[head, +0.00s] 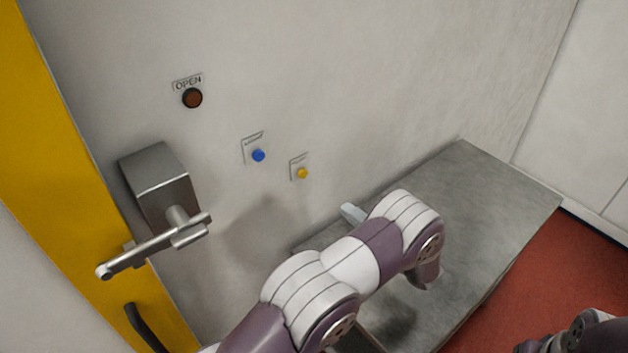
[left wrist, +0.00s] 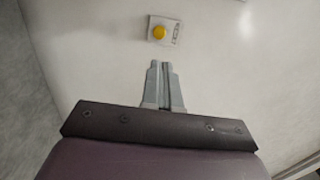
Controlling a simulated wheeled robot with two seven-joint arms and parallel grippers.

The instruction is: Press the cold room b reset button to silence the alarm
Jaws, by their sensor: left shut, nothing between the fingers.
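On the pale wall are a blue button (head: 258,155) and, lower to its right, a yellow button (head: 302,173), each on a small plate with lettering too small to read. I cannot tell which is the cold room b reset. My left gripper (head: 352,212) is shut and empty, below and right of the yellow button in the head view. In the left wrist view the shut fingers (left wrist: 160,66) point at the wall, with the yellow button (left wrist: 159,32) just beyond their tips; they appear apart from it. My right gripper is not in view.
A dark red-brown button (head: 192,98) under an OPEN label is higher up. A metal latch handle (head: 160,245) on a grey box sticks out beside the yellow door edge (head: 50,130). A grey bench (head: 475,205) stands against the wall under my left arm. Red floor (head: 520,290) lies right.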

